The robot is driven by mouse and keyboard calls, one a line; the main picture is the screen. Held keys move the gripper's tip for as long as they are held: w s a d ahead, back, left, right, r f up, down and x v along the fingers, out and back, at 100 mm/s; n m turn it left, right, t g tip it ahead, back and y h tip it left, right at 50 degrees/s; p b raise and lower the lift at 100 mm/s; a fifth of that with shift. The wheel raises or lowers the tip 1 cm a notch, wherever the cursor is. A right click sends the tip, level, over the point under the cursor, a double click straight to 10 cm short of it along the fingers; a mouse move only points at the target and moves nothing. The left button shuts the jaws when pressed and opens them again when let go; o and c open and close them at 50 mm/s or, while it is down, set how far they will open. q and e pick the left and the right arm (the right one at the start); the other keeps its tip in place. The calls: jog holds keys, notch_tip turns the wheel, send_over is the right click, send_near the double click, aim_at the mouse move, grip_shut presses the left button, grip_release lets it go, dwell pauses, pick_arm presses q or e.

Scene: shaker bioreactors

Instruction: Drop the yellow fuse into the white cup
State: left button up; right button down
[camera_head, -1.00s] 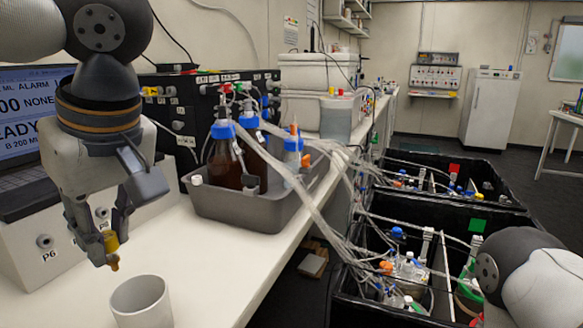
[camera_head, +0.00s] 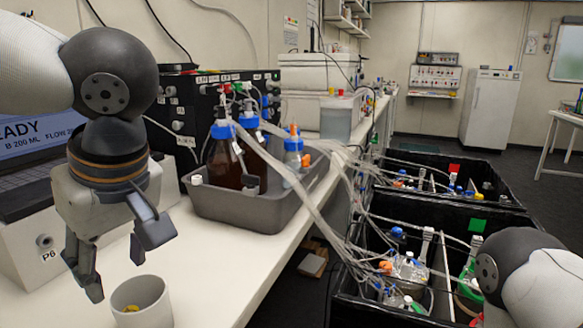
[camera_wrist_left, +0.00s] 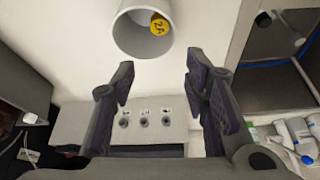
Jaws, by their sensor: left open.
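The white cup (camera_head: 142,309) stands upright on the white bench at the lower left of the head view. The yellow fuse (camera_head: 131,309) lies inside the cup, and only a small part of it shows over the rim. In the left wrist view the cup (camera_wrist_left: 127,38) is at the top, with the fuse (camera_wrist_left: 159,23) inside against its wall. My left gripper (camera_head: 116,279) is open and empty, above and just left of the cup. In the left wrist view its fingers (camera_wrist_left: 160,80) are spread with nothing between them. My right gripper is not visible; only part of my right arm shows.
A grey tray (camera_head: 235,208) with brown bottles stands on the bench, with tubes running right to black bins (camera_head: 375,305). A grey box with ports (camera_head: 30,240) and a laptop (camera_head: 40,140) are at the left. The bench (camera_head: 215,270) right of the cup is clear.

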pick_arm(q)
jog(key=v, duration=1.2)
jog(key=shift+s, duration=0.1)
